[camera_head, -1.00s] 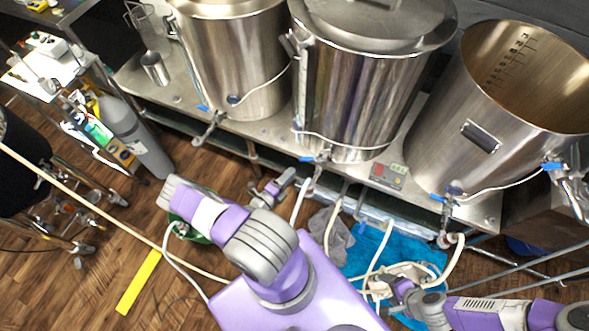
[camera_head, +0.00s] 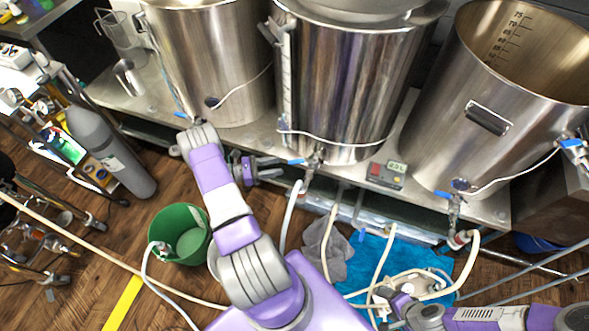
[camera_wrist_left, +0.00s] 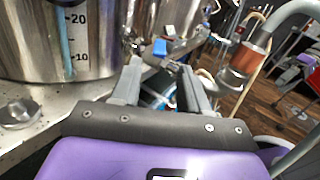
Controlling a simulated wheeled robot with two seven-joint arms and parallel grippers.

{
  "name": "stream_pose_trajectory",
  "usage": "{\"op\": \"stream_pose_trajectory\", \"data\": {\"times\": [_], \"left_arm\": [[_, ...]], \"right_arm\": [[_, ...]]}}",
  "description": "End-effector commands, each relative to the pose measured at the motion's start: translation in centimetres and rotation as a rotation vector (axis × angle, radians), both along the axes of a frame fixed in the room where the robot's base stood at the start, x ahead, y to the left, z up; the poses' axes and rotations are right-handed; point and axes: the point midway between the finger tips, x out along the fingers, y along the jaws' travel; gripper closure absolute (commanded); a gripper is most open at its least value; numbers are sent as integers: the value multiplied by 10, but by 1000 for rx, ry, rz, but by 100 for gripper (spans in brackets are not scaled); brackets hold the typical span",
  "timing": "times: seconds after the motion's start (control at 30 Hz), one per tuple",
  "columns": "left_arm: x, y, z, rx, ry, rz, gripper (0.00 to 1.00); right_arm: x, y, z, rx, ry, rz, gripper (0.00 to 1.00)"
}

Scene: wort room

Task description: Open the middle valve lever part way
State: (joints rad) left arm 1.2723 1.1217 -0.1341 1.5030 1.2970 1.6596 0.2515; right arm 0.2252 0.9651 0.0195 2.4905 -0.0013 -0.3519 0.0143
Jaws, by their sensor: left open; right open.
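The middle valve (camera_head: 312,160) sits low on the front of the middle steel kettle (camera_head: 340,95). Its blue lever (camera_head: 296,162) points left, roughly along the kettle's front. My left gripper (camera_head: 279,168) is open just left of the lever and apart from it in the head view. In the left wrist view, the blue lever (camera_wrist_left: 160,47) shows just beyond the open fingertips (camera_wrist_left: 160,68), roughly between them. My right gripper (camera_head: 388,298) is open low in the head view, near the hoses and far from the middle valve.
Left kettle (camera_head: 215,70) and right kettle (camera_head: 490,110) stand beside the middle one on a steel bench. A digital display box (camera_head: 386,174) sits on the bench edge. Below are hoses, a blue towel (camera_head: 410,258), a grey cloth (camera_head: 328,245) and a green bucket (camera_head: 165,222).

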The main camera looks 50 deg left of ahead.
Motion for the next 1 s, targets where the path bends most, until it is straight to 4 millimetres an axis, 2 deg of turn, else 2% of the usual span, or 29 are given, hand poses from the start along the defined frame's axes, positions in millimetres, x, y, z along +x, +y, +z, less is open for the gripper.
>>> {"op": "stream_pose_trajectory", "data": {"times": [0.03, 0.17, 0.6, 1.0], "left_arm": [[3, 2, 1, 43, -20, -26, 55], [9, 0, 7, 83, -44, -50, 55], [60, -35, 7, 78, -41, -46, 55], [67, -39, 7, 78, -40, -44, 57]], "right_arm": [[0, 0, -6, 0, 0, 0, 27], [0, 0, -7, 0, -1, 1, 27], [0, 0, -14, 0, -1, 1, 27], [0, 0, -15, 0, 0, 1, 27]]}}
